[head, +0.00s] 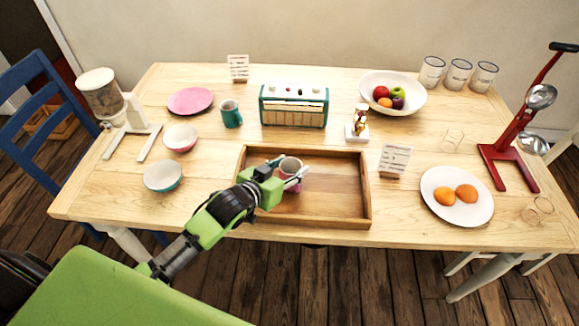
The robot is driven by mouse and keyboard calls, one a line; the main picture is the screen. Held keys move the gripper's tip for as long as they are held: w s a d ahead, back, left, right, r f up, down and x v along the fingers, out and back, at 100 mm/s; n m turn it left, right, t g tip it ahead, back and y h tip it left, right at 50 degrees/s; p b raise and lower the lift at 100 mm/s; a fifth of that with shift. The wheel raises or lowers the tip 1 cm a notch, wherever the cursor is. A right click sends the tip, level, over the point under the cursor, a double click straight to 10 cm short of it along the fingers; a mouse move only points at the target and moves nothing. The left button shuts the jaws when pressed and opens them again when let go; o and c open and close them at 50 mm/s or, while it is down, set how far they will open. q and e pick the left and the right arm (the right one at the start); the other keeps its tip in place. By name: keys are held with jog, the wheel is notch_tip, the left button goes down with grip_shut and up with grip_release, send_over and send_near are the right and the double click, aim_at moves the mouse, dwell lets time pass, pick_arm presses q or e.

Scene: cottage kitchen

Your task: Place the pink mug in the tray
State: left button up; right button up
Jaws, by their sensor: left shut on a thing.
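The pink mug (290,168) is at the left part of the wooden tray (340,219), inside its rim as seen from above. My left gripper (285,181) is shut on the mug, reaching in over the tray's left side. The gripper covers part of the mug, and I cannot tell whether the mug's base touches the tray floor. The rest of the tray is empty. My right gripper is not in view.
A teal mug (231,114), a pink plate (190,100) and a radio (293,105) stand behind the tray. Two bowls are at left. A figurine (359,122), a card (394,160) and an egg plate (457,211) are at right.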

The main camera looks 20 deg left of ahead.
pick_arm(q)
jog(key=shift+f, duration=0.1)
jog(key=o, duration=1.2)
jog(key=shift+o, duration=0.2)
jog(key=v, duration=1.2)
jog(key=shift+s, duration=0.1)
